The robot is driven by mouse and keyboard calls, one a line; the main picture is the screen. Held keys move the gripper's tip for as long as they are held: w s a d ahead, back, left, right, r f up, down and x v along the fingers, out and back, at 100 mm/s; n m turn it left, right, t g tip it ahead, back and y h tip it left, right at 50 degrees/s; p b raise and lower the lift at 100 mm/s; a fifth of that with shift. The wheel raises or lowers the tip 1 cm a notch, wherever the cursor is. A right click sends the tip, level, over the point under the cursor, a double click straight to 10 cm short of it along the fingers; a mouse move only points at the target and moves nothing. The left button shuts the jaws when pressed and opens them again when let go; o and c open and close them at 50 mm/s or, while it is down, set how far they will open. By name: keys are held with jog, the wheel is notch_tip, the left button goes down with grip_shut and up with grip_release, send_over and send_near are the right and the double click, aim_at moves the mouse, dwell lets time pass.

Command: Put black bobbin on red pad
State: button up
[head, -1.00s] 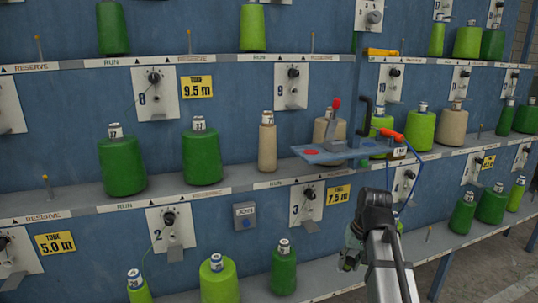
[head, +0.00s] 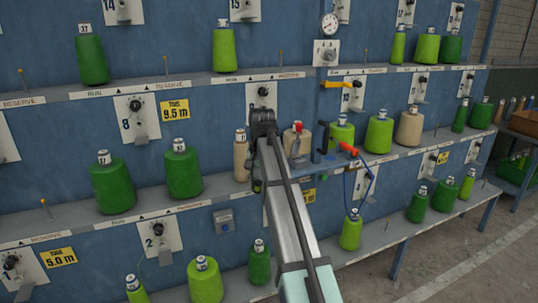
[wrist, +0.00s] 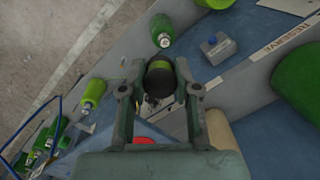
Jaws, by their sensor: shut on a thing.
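In the wrist view my gripper (wrist: 159,72) is shut on the black bobbin (wrist: 159,82). It is a dark short cylinder with an olive-green band on its upper side, held between the two fingertips. Below it in that view, a red patch (wrist: 143,140), which looks like the red pad, shows partly from behind the gripper's body. In the head view my arm covers the pad, and the gripper and bobbin are mostly hidden behind it. I cannot tell the gap between bobbin and pad.
A tan cone (head: 241,157) is close on the left. Green cones, one being (head: 184,171), stand along the racks. An orange-handled tool (head: 348,149) with a blue cord hangs at right.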

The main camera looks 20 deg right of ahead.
jog(key=w+d+r+m+p, duration=0.3)
jog(key=d+r+m+p, duration=0.15)
jog(key=r, duration=0.25)
jog(key=w+d+r+m+p, duration=0.3)
jog(key=r+m+p, duration=0.15)
jog(key=r, duration=0.35)
jog(key=w+d+r+m+p, duration=0.3)
jog(key=d+r+m, duration=0.1)
jog(key=r+m, duration=0.25)
jog(key=shift+n+t+y, duration=0.3)
jog(key=shift+n+y, duration=0.05)
jog(key=shift+y, duration=0.05)
jog(key=f+p, duration=0.2)
jog(key=f, duration=0.4)
jog(key=f+p, duration=0.2)
jog(key=f, duration=0.5)
jog(key=f+p, duration=0.1)
jog(key=f, duration=0.5)
jog(key=shift+s+a+f+p, duration=0.15)
jog(key=shift+s+p, duration=0.1)
jog(key=shift+p, duration=0.15)
jog(key=shift+f, duration=0.15)
jog(key=o, duration=0.9)
jog(key=shift+o, duration=0.2)
notch_tip(320, 180, up, 12)
jog(key=d+b, duration=0.1)
jog(key=b, duration=0.2)
jog(key=shift+s+d, duration=0.3)
jog(key=shift+d, duration=0.1)
